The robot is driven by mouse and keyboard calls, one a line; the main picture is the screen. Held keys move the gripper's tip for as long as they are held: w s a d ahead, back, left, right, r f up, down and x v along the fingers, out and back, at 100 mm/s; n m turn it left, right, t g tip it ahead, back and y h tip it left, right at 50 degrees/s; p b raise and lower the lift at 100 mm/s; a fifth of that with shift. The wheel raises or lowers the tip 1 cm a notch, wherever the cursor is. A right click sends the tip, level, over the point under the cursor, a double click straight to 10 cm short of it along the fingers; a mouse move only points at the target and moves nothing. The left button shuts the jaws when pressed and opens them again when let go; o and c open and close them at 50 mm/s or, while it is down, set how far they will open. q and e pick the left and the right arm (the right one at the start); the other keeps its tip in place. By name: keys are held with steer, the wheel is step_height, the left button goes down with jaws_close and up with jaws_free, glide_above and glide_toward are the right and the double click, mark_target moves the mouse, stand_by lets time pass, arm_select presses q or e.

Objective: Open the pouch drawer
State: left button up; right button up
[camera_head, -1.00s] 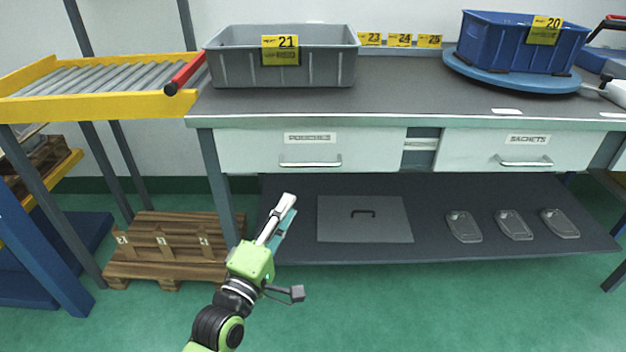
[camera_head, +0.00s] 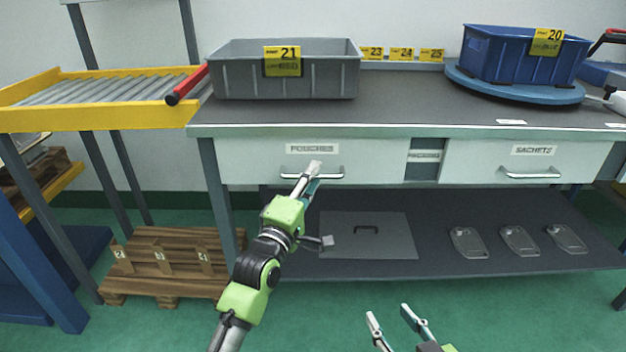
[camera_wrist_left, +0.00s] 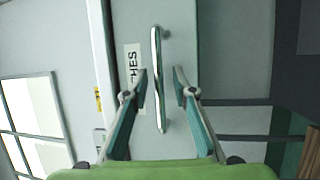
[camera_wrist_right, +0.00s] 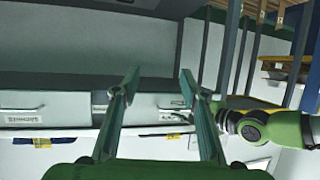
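The pouch drawer (camera_head: 262,160) is a pale front labelled POUCHES, under the left part of the workbench top, and it looks shut. Its metal bar handle (camera_head: 326,176) is partly behind my left gripper (camera_head: 312,168). In the left wrist view the handle (camera_wrist_left: 158,80) runs upright between the two open fingers of the left gripper (camera_wrist_left: 160,82), with a gap on each side. My right gripper (camera_head: 389,314) is open and empty, low in front of the bench. In the right wrist view the right gripper (camera_wrist_right: 160,78) has nothing between its fingers.
A SACHETS drawer (camera_head: 480,158) sits to the right. A grey bin (camera_head: 230,80) and a blue bin (camera_head: 490,58) on a round blue turntable stand on the bench. The lower shelf (camera_head: 430,225) holds a flat lid and several small trays. A roller conveyor (camera_head: 100,120) stands left.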

arm_select(q)
steer(key=shift+w+d, duration=0.1)
steer(key=shift+w, duration=0.15)
arm_select(e)
steer(key=shift+w+a+r, duration=0.1)
steer(key=shift+w+r, duration=0.1)
steer(key=shift+r, duration=0.2)
arm_select(q)
steer(key=shift+r, duration=0.1)
jaws_close()
